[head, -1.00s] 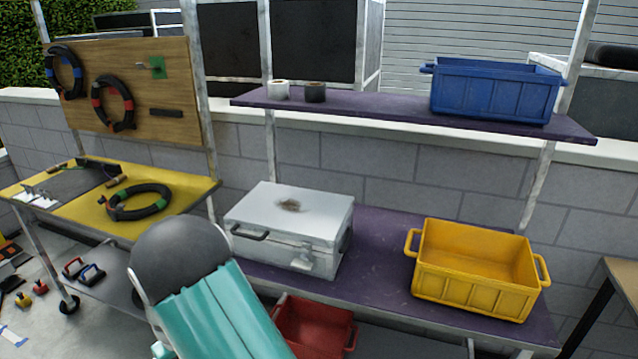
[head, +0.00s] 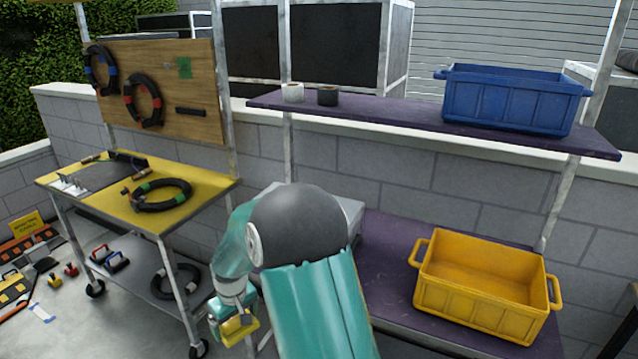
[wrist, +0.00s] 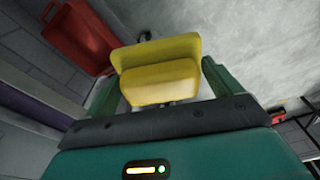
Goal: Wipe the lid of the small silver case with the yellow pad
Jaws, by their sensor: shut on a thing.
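My gripper (head: 232,308) is low in the head view, left of the purple shelf unit. It is shut on the yellow pad (head: 239,329). In the wrist view the pad (wrist: 158,70) sits between the two green fingers and is clear of any surface. The small silver case (head: 353,213) stands on the lower purple shelf. My arm hides most of it, and only a strip of its right side and top shows. The dark mark seen earlier on its lid is hidden now.
A yellow crate (head: 480,310) stands on the lower shelf, right of the case. A blue crate (head: 510,100) and two tape rolls are on the upper shelf (head: 400,121). A cart with a yellow top (head: 110,203) stands left. A red bin (wrist: 78,38) shows in the wrist view.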

